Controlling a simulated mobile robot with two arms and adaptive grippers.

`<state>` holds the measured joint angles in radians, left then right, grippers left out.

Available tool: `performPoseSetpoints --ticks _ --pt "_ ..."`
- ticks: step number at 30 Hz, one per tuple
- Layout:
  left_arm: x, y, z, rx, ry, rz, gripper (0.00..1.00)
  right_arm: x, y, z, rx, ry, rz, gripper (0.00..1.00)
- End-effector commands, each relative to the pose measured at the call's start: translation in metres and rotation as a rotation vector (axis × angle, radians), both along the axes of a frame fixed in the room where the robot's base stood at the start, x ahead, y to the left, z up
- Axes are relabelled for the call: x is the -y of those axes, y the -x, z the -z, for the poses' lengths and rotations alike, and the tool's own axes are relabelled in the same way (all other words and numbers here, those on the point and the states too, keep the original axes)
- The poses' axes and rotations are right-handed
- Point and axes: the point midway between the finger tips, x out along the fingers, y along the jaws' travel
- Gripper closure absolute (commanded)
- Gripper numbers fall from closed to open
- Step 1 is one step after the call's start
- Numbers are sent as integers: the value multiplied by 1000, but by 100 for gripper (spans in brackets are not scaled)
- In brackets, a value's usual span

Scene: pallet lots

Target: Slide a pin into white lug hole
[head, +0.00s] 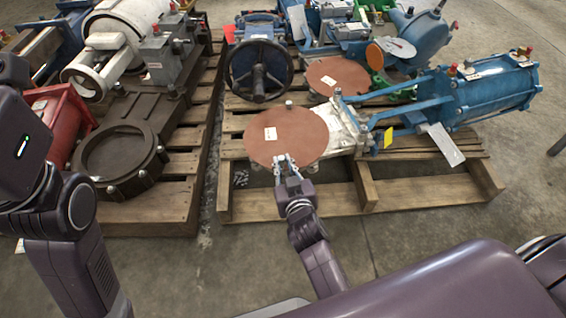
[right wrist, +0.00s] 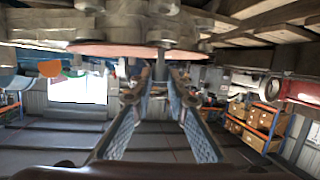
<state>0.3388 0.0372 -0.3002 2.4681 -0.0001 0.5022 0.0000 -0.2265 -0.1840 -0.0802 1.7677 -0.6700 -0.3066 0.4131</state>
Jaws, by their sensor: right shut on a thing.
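A white valve body (head: 345,130) lies on the right pallet, with a round reddish-brown disc cover (head: 290,138) on its flange. Small lugs show at the cover's edge, one at its far side (head: 289,103). My right gripper (head: 286,163) is at the near edge of the cover, shut on a small grey pin. In the right wrist view the pin (right wrist: 160,66) stands between the fingertips, its end close to the underside of the flange and disc (right wrist: 120,50). I cannot tell whether the pin is in a lug hole. My left arm shows at the left; its gripper is out of view.
Blue actuator (head: 490,95) extends from the white valve to the right. A blue valve (head: 260,70) and another brown disc (head: 338,76) stand behind. The left pallet (head: 175,200) holds a dark valve (head: 125,150). Bare concrete lies in front.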

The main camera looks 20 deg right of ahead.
Motion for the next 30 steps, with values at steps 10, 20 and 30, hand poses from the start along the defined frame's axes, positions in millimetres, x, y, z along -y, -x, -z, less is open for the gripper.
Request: performPoseSetpoints --ticks 10,20,30 --pt "0 6 -1 22 3 1 60 1 -3 8 1 -10 11 100" --pt "0 9 -5 34 3 0 60 2 -3 13 0 -8 13 80" --pt "0 10 -5 37 5 1 60 1 -3 12 3 -10 10 65"
